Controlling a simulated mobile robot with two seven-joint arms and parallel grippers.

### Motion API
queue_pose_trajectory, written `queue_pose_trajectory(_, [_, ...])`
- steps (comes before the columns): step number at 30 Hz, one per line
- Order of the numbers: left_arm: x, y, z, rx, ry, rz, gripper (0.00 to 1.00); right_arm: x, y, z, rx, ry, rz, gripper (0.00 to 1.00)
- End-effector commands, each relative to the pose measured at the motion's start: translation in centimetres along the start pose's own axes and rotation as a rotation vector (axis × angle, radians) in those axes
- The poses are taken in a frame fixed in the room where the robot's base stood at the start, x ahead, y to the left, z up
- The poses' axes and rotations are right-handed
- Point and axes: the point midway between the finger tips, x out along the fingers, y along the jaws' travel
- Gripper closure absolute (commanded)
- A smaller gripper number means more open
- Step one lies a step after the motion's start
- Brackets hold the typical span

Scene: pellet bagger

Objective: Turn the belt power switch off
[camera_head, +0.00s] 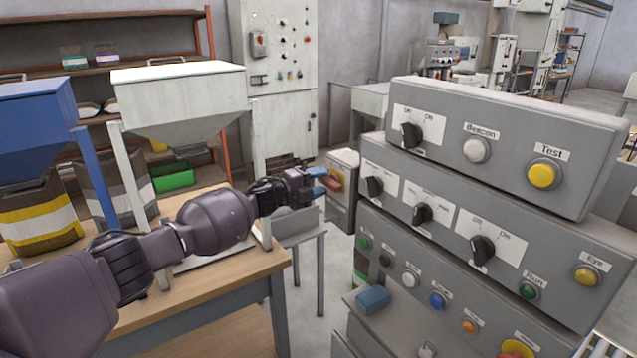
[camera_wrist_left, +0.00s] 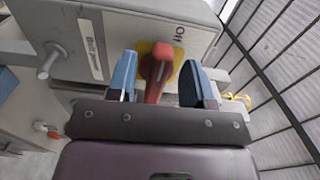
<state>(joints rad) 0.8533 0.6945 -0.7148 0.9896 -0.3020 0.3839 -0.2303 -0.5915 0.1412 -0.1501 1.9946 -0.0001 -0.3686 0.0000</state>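The belt power switch is a red rotary handle (camera_wrist_left: 157,72) on a yellow plate, on the face of a light grey box (camera_wrist_left: 88,18). "Off" is printed by the plate; a small label to the left is hard to read. In the head view the red handle (camera_head: 336,180) shows past the fingers, on the box (camera_head: 341,212) left of the control panels. My left gripper (camera_head: 321,181) is at the handle. In the wrist view its blue fingers stand either side of the handle, open, with gaps visible on both sides. My right gripper is not in view.
Stacked grey control panels (camera_head: 480,150) with knobs and buttons stand close on the right. A blue block (camera_head: 372,299) lies on a ledge below them. A wooden table (camera_head: 205,285) and a white hopper (camera_head: 178,95) are on the left. A mesh fence (camera_wrist_left: 270,60) runs along the right in the wrist view.

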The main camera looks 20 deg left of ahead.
Motion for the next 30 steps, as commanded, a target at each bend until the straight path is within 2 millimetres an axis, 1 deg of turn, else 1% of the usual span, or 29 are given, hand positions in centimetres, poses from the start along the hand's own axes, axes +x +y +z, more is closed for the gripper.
queue_pose_trajectory(5, [-0.1, 0.0, 0.0, 0.001, 0.001, 0.001, 0.53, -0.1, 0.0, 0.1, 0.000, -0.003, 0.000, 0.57])
queue_pose_trajectory(10, [-1.3, 0.1, 0.0, 0.001, 0.000, 0.001, 0.53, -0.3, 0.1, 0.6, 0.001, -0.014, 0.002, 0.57])
queue_pose_trajectory(14, [-3.2, 0.0, 0.0, 0.002, 0.000, 0.001, 0.53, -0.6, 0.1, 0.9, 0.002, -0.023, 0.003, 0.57])
queue_pose_trajectory(16, [-4.4, 0.1, 0.1, 0.001, 0.000, 0.001, 0.53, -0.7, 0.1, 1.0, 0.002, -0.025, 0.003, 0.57])
queue_pose_trajectory(21, [-7.4, 0.1, 0.1, 0.000, -0.001, 0.001, 0.53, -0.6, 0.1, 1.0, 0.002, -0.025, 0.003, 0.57])
queue_pose_trajectory(24, [-8.8, 0.1, 0.0, 0.000, 0.000, 0.002, 0.53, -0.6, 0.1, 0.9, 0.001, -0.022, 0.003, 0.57])
queue_pose_trajectory(27, [-9.9, 0.1, 0.1, 0.001, -0.001, 0.001, 0.53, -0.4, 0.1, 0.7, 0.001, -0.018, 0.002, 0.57])
queue_pose_trajectory(30, [-10.5, 0.1, 0.0, 0.000, 0.000, 0.001, 0.53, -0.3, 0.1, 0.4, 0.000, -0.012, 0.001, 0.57])
